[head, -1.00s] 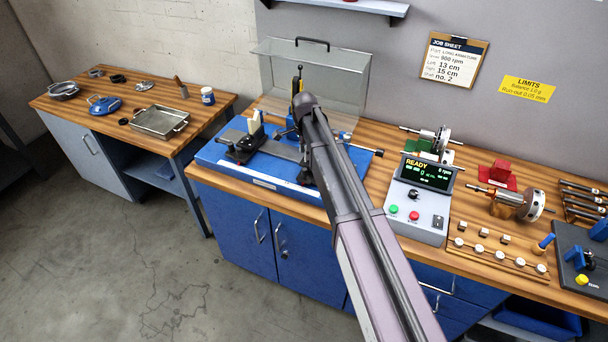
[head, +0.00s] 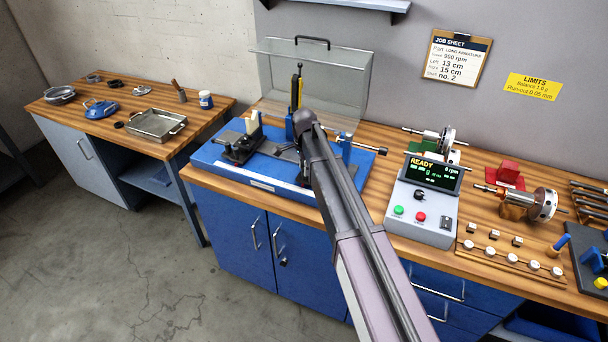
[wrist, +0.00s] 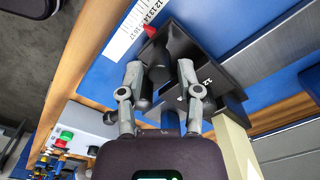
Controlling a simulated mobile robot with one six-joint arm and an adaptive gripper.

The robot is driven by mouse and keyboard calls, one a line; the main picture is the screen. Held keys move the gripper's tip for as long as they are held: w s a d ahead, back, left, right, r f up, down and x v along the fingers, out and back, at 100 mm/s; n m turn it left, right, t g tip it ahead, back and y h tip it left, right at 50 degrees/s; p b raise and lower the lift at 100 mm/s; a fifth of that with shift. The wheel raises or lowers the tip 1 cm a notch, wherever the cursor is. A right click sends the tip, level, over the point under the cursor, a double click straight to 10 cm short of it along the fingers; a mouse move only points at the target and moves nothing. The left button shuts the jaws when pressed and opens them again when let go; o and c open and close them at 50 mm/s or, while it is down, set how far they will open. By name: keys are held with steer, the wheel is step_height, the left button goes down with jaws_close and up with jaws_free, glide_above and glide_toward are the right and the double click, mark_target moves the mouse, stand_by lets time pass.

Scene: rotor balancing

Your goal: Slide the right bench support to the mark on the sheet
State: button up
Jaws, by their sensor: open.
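The right bench support (wrist: 212,72) is a dark block on the blue bench bed, seen in the wrist view. A red pointer (wrist: 151,30) on it lies beside a white numbered scale (wrist: 130,32); I cannot read its exact position. My gripper (wrist: 160,72) is open, its two grey fingers on either side of a dark part of the support. I cannot tell whether they touch it. In the head view my arm hides the gripper and most of this support. The left support (head: 238,150) stands on the blue bench bed (head: 225,168). The job sheet (head: 457,60) reads left 13 cm, right 15 cm.
A raised clear cover (head: 312,85) stands behind the bench. A control box (head: 422,205) showing READY is to its right. Rotors, including a copper one (head: 518,205), and a row of small weights (head: 510,258) lie further right. A cream upright (wrist: 236,145) is close to my gripper.

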steer(key=shift+f+b, duration=0.3)
steer(key=shift+f, duration=0.2)
jaws_close()
steer(key=shift+s+d, duration=0.1)
steer(key=shift+d, duration=0.1)
jaws_free()
steer(key=shift+a, duration=0.15)
stand_by(0.4)
